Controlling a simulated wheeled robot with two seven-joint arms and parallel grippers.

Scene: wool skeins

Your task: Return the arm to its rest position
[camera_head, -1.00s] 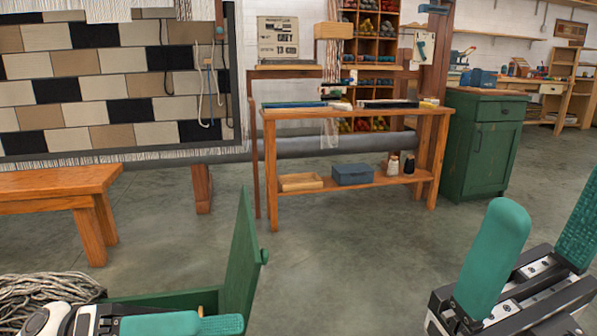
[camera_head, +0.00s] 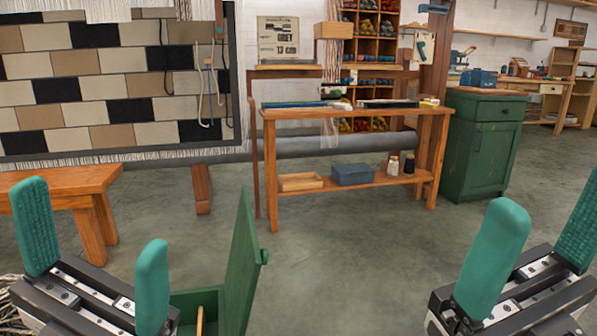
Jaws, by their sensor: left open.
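My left gripper (camera_head: 92,215) is at the lower left, its two teal fingers pointing up and wide apart, with nothing between them. It stands in front of a green box (camera_head: 192,298), whose panel (camera_head: 240,270) with a small knob stands upright. The gripper hides much of the box. My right gripper (camera_head: 548,200) is at the lower right, its teal fingers apart and empty. Pale stringy wool (camera_head: 8,308) shows at the lower left edge, mostly hidden behind the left gripper.
A wooden bench (camera_head: 68,190) stands at the left before a loom with a checked weaving (camera_head: 100,80). A wooden table (camera_head: 350,113) with a low shelf is in the middle. A green cabinet (camera_head: 480,150) is to the right. The grey floor between is clear.

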